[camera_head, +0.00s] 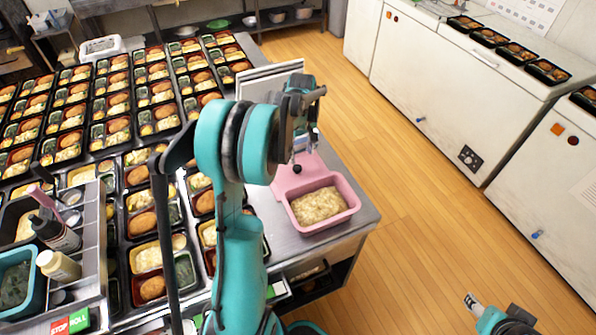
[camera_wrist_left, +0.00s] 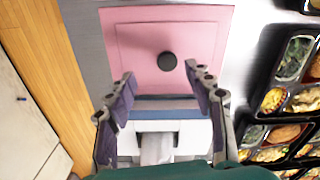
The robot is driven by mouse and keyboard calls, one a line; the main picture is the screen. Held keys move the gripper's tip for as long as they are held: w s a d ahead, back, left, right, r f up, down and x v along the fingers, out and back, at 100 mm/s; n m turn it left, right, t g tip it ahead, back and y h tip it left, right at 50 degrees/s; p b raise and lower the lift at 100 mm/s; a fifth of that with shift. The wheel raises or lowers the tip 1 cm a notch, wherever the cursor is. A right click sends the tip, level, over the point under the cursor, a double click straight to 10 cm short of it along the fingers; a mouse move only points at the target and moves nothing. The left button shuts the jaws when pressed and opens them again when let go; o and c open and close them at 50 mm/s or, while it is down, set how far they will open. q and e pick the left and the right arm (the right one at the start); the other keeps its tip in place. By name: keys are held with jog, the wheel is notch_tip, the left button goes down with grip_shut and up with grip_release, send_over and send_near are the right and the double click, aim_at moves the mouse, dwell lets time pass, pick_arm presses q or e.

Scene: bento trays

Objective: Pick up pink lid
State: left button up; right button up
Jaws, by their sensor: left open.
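The pink lid (camera_head: 288,182) lies flat at the right end of the metal table, just behind the pink container. In the left wrist view the lid (camera_wrist_left: 140,40) is a pink square with a round black knob (camera_wrist_left: 167,61) near its middle. My left gripper (camera_head: 304,132) is above the lid, pointing down. In the left wrist view my left gripper (camera_wrist_left: 162,76) is open and empty, its two fingers apart on either side of the knob's line. My arm hides part of the lid in the head view. My right gripper (camera_head: 473,302) shows only partly at the lower right.
A pink container (camera_head: 354,207) of pale food stands in front of the lid near the table edge. Rows of filled bento trays (camera_head: 67,142) cover the table to the left. A caddy (camera_head: 95,237) with bottles stands at the lower left. Wooden floor (camera_head: 430,190) is clear to the right.

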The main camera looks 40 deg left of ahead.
aim_at(297, 167)
pick_arm(q)
jog(key=f, duration=0.1)
jog(key=a+f+b, duration=0.1)
jog(key=f, duration=0.1)
jog(key=shift+s, duration=0.2)
jog(key=shift+f, duration=0.7)
notch_tip(297, 167, down, 4)
jog(key=shift+a+f+b, duration=0.1)
jog(key=shift+a+b, duration=0.05)
jog(key=shift+b, duration=0.95)
jog(key=shift+s, duration=0.1)
grip_shut()
